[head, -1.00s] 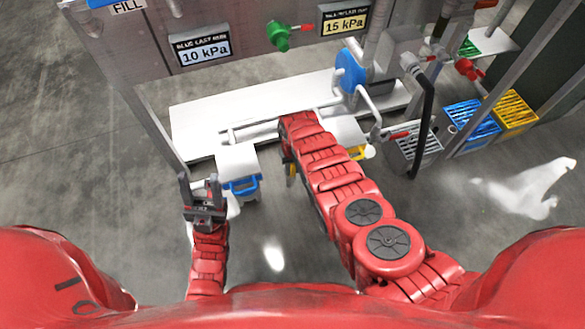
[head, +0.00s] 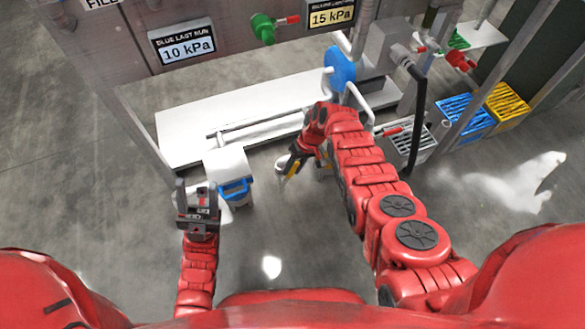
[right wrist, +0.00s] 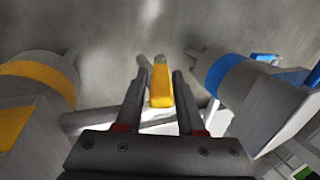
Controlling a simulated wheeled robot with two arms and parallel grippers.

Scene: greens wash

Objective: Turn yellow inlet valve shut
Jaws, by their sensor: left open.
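A yellow valve handle (right wrist: 161,90) shows in the right wrist view. It sits between the two fingers of my right gripper (right wrist: 162,78). The fingers look spread, with a small gap on each side of the handle. In the head view my right gripper (head: 295,162) points down left of its forearm, near a bit of yellow; the arm partly hides that area. My left gripper (head: 197,188) is open and empty, left of the blue-banded housing (head: 235,190).
In the right wrist view a yellow-banded housing (right wrist: 45,82) stands left and a blue-banded one (right wrist: 225,75) right of the fingers. Behind are a white shelf (head: 190,128), a blue wheel (head: 340,66) and a green valve (head: 263,28). Blue (head: 462,117) and yellow (head: 506,103) crates stand at right.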

